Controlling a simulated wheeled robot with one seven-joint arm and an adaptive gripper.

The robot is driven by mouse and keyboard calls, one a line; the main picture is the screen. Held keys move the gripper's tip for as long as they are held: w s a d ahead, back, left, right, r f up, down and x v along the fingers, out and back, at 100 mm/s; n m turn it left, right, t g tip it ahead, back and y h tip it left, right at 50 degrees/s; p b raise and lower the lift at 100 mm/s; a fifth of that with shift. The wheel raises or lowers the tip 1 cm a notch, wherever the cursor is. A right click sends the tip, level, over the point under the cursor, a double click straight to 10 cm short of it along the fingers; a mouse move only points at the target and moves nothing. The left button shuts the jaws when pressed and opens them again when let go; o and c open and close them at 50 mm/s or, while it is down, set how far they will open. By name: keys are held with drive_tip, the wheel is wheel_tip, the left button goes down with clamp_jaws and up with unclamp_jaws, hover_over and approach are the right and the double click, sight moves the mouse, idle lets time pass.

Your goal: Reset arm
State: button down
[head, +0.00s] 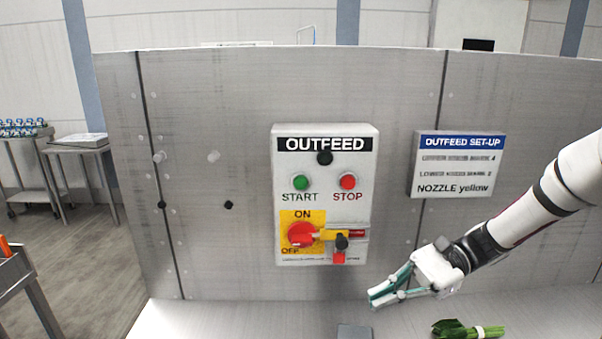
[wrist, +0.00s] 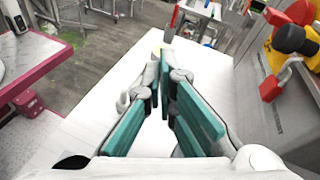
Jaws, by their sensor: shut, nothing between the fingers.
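My gripper (head: 376,296) is shut and empty, its teal-padded fingers together. It is in front of the panel, below and to the right of the OUTFEED control box (head: 325,228), and apart from it. The box has a green START button (head: 300,182), a red STOP button (head: 347,181) and a red and yellow rotary switch (head: 302,235) with its handle pointing right. A red padlock (head: 339,257) hangs by the handle. In the wrist view the shut fingers (wrist: 165,65) point over the white counter (wrist: 90,128), with the padlock (wrist: 272,87) at the right.
A bunch of greens (head: 466,331) lies on the counter below my gripper, with a small grey block (head: 354,332) to its left. An OUTFEED SET-UP sign (head: 457,164) is on the metal panel (head: 240,90). Carts and tables (head: 75,150) stand at the left.

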drive_tip(key=s+d+r+n+t+h, duration=0.2)
drive_tip(key=s+r+n+t+h, duration=0.2)
drive_tip(key=s+r+n+h, duration=0.1)
drive_tip(key=s+d+r+n+t+h, duration=0.2)
drive_tip(key=s+r+n+t+h, duration=0.3)
drive_tip(key=s, duration=0.7)
drive_tip(key=n+h, duration=0.2)
drive_tip(key=h, duration=0.2)
drive_tip(key=shift+s+d+h, duration=0.3)
drive_tip(key=shift+d, duration=0.1)
idle(0.6)
